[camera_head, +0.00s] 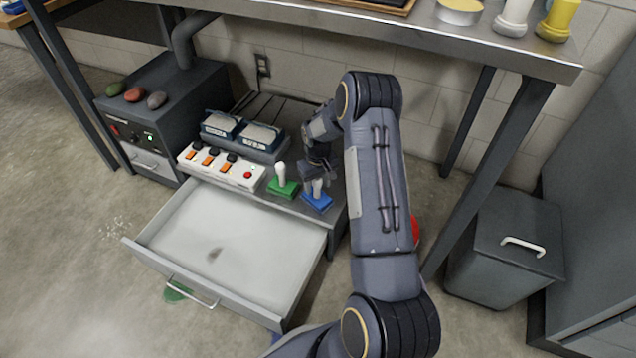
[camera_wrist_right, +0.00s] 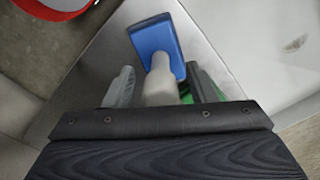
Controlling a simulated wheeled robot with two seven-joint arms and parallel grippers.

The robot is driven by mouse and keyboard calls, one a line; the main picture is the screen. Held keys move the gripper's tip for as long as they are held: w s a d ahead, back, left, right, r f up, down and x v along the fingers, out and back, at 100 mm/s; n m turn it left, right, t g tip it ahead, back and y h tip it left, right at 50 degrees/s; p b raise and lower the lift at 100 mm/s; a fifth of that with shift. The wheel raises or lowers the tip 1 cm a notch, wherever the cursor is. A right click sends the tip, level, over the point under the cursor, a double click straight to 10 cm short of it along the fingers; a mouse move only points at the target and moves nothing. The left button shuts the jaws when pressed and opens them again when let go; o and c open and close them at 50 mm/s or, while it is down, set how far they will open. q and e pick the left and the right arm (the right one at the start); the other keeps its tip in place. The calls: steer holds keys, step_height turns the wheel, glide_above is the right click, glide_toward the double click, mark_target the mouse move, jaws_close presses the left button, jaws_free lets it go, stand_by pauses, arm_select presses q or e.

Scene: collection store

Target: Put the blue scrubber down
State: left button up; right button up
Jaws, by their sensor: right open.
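The blue scrubber (camera_head: 317,201) rests on the grey cabinet top near its front right corner, blue head down and pale handle up. It also shows in the right wrist view (camera_wrist_right: 154,40). My right gripper (camera_head: 318,172) is over it, open, with one finger on each side of the pale handle (camera_wrist_right: 160,88). I cannot tell whether a finger touches the handle. A green scrubber (camera_head: 283,187) with a white handle stands just left of the blue one, and is mostly hidden behind a finger in the wrist view. My left gripper is not in view.
An open, pale drawer (camera_head: 232,240) juts out below the cabinet top. A white switch box (camera_head: 221,165) and two blue-framed units (camera_head: 240,135) stand left of the scrubbers. A table (camera_head: 420,40) overhangs behind, and a grey bin (camera_head: 505,245) stands at right.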

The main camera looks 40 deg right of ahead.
step_height(320, 180, up, 12)
steer(key=p, duration=0.4)
steer(key=shift+r, duration=0.2)
stand_by(0.5)
